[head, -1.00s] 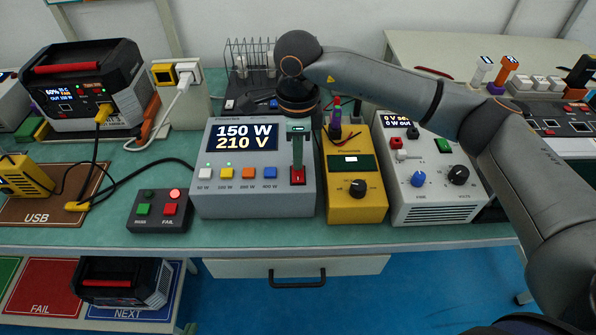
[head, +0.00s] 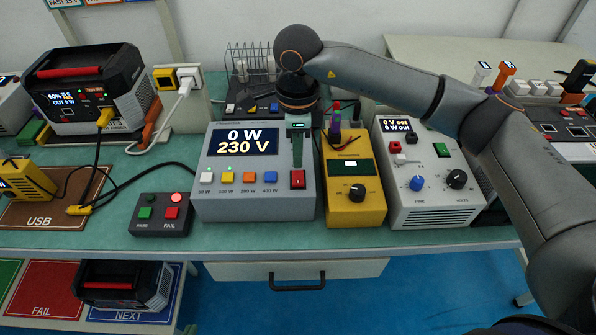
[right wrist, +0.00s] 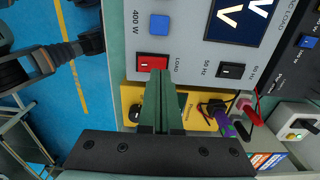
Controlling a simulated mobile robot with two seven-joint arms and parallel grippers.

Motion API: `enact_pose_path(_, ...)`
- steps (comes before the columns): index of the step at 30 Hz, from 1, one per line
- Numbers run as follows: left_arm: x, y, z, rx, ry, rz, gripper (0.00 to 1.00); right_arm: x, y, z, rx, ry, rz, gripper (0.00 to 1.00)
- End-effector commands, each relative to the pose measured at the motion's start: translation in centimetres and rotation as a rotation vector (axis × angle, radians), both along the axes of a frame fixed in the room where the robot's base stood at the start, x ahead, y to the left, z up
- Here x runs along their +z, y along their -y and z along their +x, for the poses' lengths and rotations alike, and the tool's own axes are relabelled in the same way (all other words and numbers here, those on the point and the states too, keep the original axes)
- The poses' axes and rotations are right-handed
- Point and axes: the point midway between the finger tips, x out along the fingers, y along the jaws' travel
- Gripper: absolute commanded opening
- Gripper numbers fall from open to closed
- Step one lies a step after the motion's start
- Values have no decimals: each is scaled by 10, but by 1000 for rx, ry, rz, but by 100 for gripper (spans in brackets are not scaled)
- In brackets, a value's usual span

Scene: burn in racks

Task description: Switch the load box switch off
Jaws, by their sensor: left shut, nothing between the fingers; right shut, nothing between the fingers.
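The grey load box (head: 215,205) stands mid-bench, and its display (head: 241,142) reads 0 W and 230 V. Its red load switch (head: 297,179) is at the lower right of its face. The switch also shows in the right wrist view (right wrist: 146,60), labelled LOAD, partly behind the fingertips. My right gripper (head: 297,165) is shut and empty, its green fingers pointing down at the load box just behind the switch. In the right wrist view its fingertips (right wrist: 160,73) overlap the switch; I cannot tell a small gap from contact. My left gripper is out of view.
A yellow meter (head: 354,213) and a white supply (head: 437,215) reading 0 V set stand close on the right. The bench's front strip is clear.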

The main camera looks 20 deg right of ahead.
Motion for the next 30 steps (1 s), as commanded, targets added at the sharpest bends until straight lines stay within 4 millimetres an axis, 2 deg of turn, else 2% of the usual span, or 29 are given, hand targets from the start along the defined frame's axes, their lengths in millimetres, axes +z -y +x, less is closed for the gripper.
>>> enact_pose_path(1, 5, 0, 0, 0, 0, 0, 0, 7, 0, 0, 0, 1, 1, 0)
enact_pose_path(15, 25, 0, 0, 0, 0, 0, 0, 43, 0, 0, 0, 0, 0, 0)
enact_pose_path(30, 24, 0, 0, 0, 0, 0, 0, 43, 0, 0, 0, 0, 0, 0)
